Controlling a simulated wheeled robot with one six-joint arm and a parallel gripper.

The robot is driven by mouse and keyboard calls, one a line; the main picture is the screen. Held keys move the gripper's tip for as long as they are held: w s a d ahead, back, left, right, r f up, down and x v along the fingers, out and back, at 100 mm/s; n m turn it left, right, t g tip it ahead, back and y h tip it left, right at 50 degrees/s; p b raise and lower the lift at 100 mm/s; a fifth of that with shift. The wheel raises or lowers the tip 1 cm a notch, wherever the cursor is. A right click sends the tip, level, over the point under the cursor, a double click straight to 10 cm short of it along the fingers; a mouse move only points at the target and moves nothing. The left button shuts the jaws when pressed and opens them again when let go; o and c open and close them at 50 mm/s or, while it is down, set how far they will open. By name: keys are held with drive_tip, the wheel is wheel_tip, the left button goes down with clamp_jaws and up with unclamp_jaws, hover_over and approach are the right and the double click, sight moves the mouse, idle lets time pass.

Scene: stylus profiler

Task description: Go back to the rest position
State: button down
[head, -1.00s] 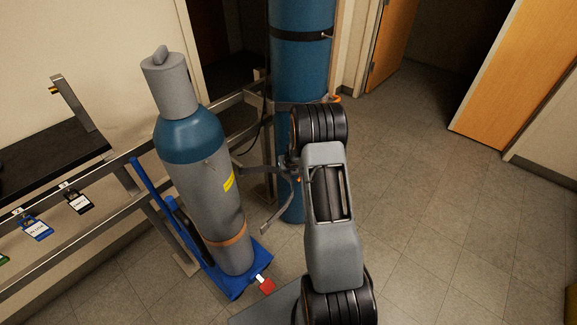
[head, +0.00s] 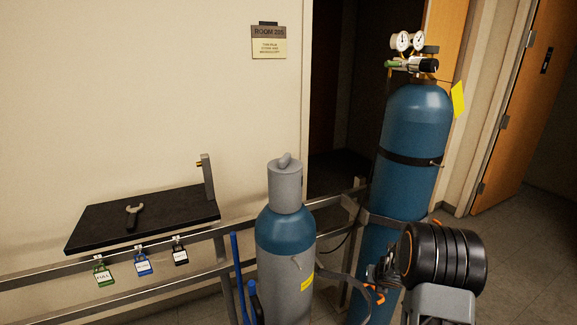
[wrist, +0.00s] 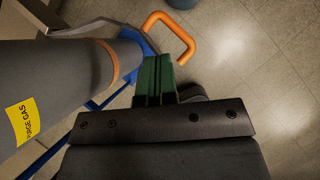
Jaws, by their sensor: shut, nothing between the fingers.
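My gripper (wrist: 156,62) shows in the wrist view with its green fingers together and nothing between them. In the head view my gripper (head: 378,272) is partly hidden at the left of my dark wrist joint, in front of the tall blue cylinder (head: 408,130). The grey and blue capped cylinder (head: 287,265) stands upright to its left. In the wrist view this cylinder (wrist: 60,85) fills the left side, with a yellow label and an orange band, apart from the fingers. An orange loop (wrist: 187,38) shows just beyond the fingertips; I cannot tell whether they touch.
A metal rail (head: 215,232) runs along the wall. A grey strap (head: 335,279) extends near my gripper. A blue cart (wrist: 140,52) is under the capped cylinder. Floor is open at right.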

drive_tip(key=s+r+m+g+h, duration=0.45)
drive_tip(key=s+m, duration=0.65)
drive_tip(key=m, duration=1)
drive_tip(key=s+a+r+m+t+y, duration=0.1)
drive_tip(key=s+a+r+m+y, duration=0.2)
drive_tip(key=s+a+r+m, duration=0.2)
drive_tip(key=s+a+r+m+t+y, duration=0.1)
drive_tip(key=s+a+r+m+y, duration=0.2)
drive_tip(key=s+a+r+m, duration=0.2)
drive_tip(key=s+a+r, duration=0.3)
drive_tip(key=a+r, duration=0.3)
drive_tip(key=a, duration=0.3)
drive_tip(key=shift+r+m, duration=0.15)
drive_tip(key=shift+m, duration=0.15)
drive_tip(key=shift+y, duration=0.25)
